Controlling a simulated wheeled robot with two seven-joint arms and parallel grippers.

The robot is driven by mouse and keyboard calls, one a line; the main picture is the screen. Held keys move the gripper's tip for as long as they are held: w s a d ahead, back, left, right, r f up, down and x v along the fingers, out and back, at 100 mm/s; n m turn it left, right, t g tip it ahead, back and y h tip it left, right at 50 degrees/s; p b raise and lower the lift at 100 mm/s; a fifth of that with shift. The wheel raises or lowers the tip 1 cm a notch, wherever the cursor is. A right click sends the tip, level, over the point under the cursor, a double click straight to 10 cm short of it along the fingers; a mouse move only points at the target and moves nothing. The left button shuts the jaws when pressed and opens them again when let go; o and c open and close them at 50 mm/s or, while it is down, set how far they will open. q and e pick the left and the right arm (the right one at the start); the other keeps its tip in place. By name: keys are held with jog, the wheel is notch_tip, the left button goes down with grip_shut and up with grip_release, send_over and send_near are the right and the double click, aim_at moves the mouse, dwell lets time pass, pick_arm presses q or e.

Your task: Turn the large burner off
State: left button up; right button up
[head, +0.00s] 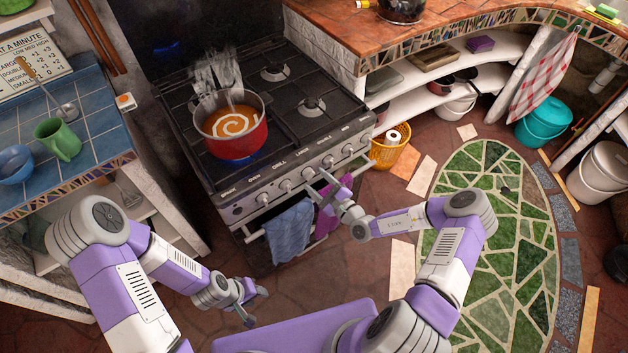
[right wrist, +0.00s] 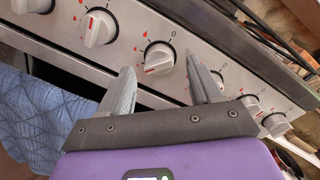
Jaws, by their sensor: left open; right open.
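The stove (head: 305,143) has four burners and a row of knobs on its sloped front panel. A red pot (head: 236,141) of orange soup stands on the front left burner, with steam above and a blue glow beneath. My right gripper (head: 325,179) is open at the front panel. In the right wrist view its open fingers (right wrist: 160,68) point at a white knob (right wrist: 160,57), which appears between the fingertips; I cannot tell whether they touch. The knob's red line points down-left, away from its 0 mark. The knob labels are too small to read surely. My left gripper (head: 252,300) is open and empty.
A blue towel (head: 289,232) and a purple cloth (head: 331,207) hang on the oven rail below the knobs. More knobs (right wrist: 98,28) sit on both sides. A yellow basket (head: 389,150) stands right of the stove. A blue-tiled counter (head: 97,125) is at left.

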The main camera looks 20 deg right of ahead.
aim_at(309, 175)
jog(key=shift+x, duration=1.05)
jog(key=shift+c, duration=0.3)
jog(key=c, duration=1)
jog(key=shift+o, duration=0.2)
